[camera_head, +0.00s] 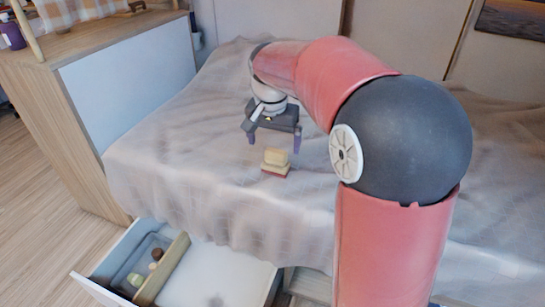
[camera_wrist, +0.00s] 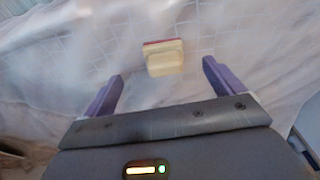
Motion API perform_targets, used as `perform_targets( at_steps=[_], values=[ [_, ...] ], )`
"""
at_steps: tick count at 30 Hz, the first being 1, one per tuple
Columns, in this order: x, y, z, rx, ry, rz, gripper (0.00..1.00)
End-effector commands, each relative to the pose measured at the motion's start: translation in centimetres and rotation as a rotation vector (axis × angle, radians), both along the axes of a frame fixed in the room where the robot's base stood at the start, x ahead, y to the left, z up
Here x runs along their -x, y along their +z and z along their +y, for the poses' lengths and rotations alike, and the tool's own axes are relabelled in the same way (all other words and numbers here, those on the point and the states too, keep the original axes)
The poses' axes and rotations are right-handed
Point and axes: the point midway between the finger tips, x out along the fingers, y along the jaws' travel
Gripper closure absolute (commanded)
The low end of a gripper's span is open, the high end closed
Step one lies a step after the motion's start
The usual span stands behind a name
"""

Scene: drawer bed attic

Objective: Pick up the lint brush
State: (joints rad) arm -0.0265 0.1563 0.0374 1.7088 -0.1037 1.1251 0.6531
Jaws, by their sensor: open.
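The lint brush (camera_head: 275,162) looks like a small cream block with a red edge along its base. It lies on the bed cover, near the front edge of the bed. In the wrist view the lint brush (camera_wrist: 163,58) is ahead of the fingertips, roughly centred between them. My gripper (camera_head: 270,139) is above the bed, just behind and above the brush in the head view. Its two purple fingers are spread apart and empty, as the wrist view also shows at my gripper (camera_wrist: 164,69). The fingers do not appear to touch the brush.
The bed (camera_head: 185,165) has a wrinkled pale cover with free room around the brush. An open drawer (camera_head: 215,275) below the bed holds a grey bin (camera_head: 122,277) with several small items. A wooden cabinet (camera_head: 120,80) stands at the left.

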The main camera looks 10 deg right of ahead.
Motion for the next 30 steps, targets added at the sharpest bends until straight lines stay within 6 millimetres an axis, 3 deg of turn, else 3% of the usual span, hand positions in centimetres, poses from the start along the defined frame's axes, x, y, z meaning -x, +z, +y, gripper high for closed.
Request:
perform_targets(
  at_steps=[1,6,22,30],
  values=[
    [-1.1,-0.4,0.1,0.000,-0.019,0.013,0.06],
    [-2.6,-1.5,0.2,-0.001,-0.059,0.031,0.06],
    [-3.2,-8.1,-1.1,0.000,-0.063,0.034,0.06],
    [-3.3,-9.1,-1.2,-0.001,-0.062,0.031,0.06]
  ],
)
